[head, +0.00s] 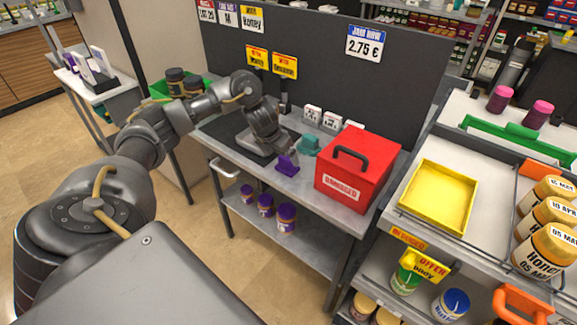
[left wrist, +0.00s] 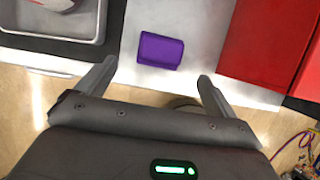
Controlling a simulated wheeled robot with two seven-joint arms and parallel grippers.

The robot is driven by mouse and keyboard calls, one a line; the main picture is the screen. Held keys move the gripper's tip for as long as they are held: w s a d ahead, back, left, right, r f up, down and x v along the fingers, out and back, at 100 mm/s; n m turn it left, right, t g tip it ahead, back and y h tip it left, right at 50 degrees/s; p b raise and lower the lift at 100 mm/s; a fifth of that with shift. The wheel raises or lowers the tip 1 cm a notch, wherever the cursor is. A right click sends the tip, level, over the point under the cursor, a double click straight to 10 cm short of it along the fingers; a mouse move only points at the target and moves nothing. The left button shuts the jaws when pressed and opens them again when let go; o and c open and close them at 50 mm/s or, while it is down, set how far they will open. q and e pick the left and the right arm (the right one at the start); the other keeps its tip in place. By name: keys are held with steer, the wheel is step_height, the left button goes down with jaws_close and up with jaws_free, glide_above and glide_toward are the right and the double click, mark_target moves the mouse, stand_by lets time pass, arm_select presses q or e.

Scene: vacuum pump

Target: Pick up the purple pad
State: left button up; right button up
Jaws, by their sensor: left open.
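The purple pad (head: 287,165) is a small block on the grey metal table (head: 240,158), left of the red box. In the left wrist view the purple pad (left wrist: 160,51) lies on the light tabletop, just beyond my fingertips and roughly between them. My left gripper (left wrist: 157,72) is open and empty, with a finger on either side of the pad's line. In the head view my left gripper (head: 277,150) reaches down close to the pad and partly hides the table behind it. My right gripper is not in view.
A red box (head: 350,178) with a black handle stands right of the pad. A teal block (head: 308,145) sits behind it. A tray (head: 258,146) lies to the left. Purple-lidded jars (head: 265,203) stand on the lower shelf. A yellow tray (head: 440,195) is further right.

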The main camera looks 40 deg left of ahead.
mark_target(285, 158)
arm_select(q)
steer(key=x, duration=0.2)
steer(key=shift+w+f, duration=0.25)
steer(key=shift+f, duration=0.05)
steer(key=shift+w+f, duration=0.1)
steer(key=p+x, duration=0.1)
steer(key=x, duration=0.3)
steer(key=shift+w+f, duration=0.3)
steer(key=shift+w, duration=0.05)
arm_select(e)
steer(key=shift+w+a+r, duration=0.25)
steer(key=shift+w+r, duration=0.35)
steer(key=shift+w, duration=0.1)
arm_select(q)
steer(key=c, duration=1.1)
steer(key=shift+o, duration=0.2)
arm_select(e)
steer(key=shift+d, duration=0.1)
arm_select(q)
steer(key=shift+r, duration=0.1)
